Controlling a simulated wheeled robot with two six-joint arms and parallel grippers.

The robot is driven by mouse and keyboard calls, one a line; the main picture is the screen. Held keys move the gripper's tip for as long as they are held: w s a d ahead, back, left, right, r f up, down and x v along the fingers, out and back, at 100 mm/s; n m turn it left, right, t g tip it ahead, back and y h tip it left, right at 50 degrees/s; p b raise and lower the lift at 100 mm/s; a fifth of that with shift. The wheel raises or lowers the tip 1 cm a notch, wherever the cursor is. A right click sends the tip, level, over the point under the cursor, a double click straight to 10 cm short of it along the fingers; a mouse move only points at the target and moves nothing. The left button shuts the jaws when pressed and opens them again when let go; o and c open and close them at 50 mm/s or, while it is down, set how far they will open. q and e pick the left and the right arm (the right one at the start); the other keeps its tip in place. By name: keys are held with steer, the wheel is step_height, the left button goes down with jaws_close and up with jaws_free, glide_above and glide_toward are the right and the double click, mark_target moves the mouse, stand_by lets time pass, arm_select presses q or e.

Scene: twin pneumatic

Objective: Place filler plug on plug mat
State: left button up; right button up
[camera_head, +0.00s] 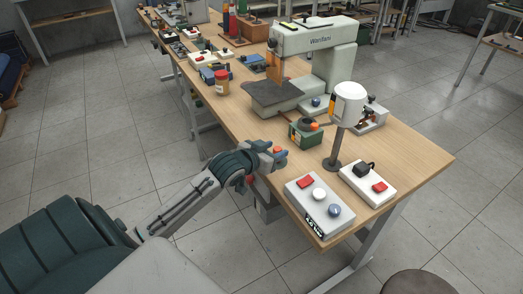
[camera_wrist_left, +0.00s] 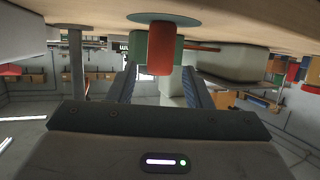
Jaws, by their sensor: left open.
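The filler plug looks like a small orange-red cylinder. In the left wrist view, which is upside down, the plug (camera_wrist_left: 161,50) appears to stand upright on a flat teal disc, the plug mat (camera_wrist_left: 188,20). My left gripper (camera_wrist_left: 160,88) is open, with its two fingers on either side of the plug; contact cannot be told. In the head view the left gripper (camera_head: 279,157) is at the bench's near edge, with the orange plug (camera_head: 278,150) at its tips. The mat is hidden there by the gripper. My right gripper is not in view.
A green box (camera_head: 301,138) with a dark round top stands just beyond the gripper. A white control box (camera_head: 320,209) with buttons stands to the right, near a white lamp-like head (camera_head: 348,104) on a post. A large press (camera_head: 313,50) stands behind. Bare bench (camera_head: 240,115) lies left.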

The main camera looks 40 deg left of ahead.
arm_select(q)
steer(key=p+v, duration=0.1)
steer(key=v, duration=1)
steer(key=shift+p, duration=0.35)
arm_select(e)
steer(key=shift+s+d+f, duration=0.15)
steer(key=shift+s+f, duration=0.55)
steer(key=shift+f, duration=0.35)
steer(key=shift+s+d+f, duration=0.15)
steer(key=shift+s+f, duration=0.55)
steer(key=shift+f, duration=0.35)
